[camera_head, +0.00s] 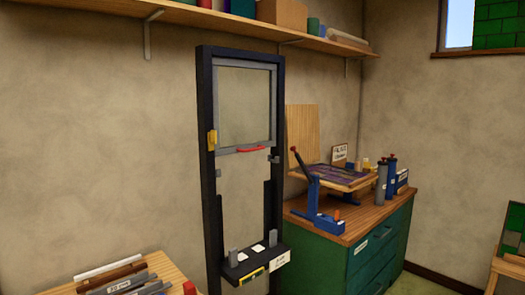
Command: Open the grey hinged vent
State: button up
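The grey hinged vent (243,151) is a grey rectangular frame in the upper part of a tall black stand (205,110). It looks about flush with the stand, and the wall tone shows through its middle. A red curved handle (250,149) is on its bottom rail. A yellow piece (212,139) sits on the stand's left post, beside the vent's lower left corner. I cannot make out the hinges. My gripper is not in view.
A black ledge (258,268) with small grey and white pieces crosses the stand's lower part. A green cabinet (375,255) bearing a blue lever tool (322,205) stands close on the right. A wooden bench (170,272) is at lower left. A shelf (215,19) runs above.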

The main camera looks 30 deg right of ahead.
aim_at(217, 61)
jog(key=u, duration=0.45)
jog(key=i, duration=0.35)
jog(key=u, duration=0.6)
